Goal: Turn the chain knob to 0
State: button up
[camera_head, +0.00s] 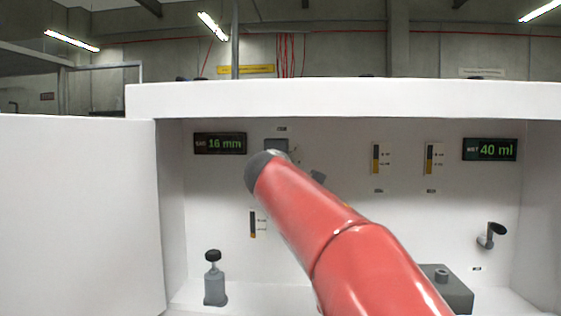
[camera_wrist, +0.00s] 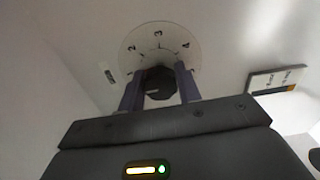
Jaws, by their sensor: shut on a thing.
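A dark faceted knob (camera_wrist: 160,84) sits on a pale round dial (camera_wrist: 188,52) with numbers, of which 2, 3 and 4 seem readable in the wrist view. My gripper (camera_wrist: 160,86) is shut on the knob, one finger on each side of it. The lower part of the dial is hidden behind the knob and fingers, and no 0 is visible. I cannot read for sure where the knob points. In the head view my red arm covers the knob and the dial.
The white cabinet (camera_head: 340,99) has two displays, "16 mm" (camera_head: 220,143) at left and "40 ml" (camera_head: 490,150) at right. A grey post with a black knob (camera_head: 214,280) stands lower left. A grey block (camera_head: 450,288) and a spout (camera_head: 491,235) are lower right.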

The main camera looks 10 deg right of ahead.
dwell(0.4)
jog(key=o, duration=1)
jog(key=shift+c, duration=0.2)
jog(key=shift+s, duration=0.1)
jog(key=b+v, duration=0.1)
jog(key=v, duration=0.6)
jog(key=shift+s+a+b, duration=0.15)
jog(key=shift+s+b, duration=0.1)
jog(key=shift+b, duration=0.05)
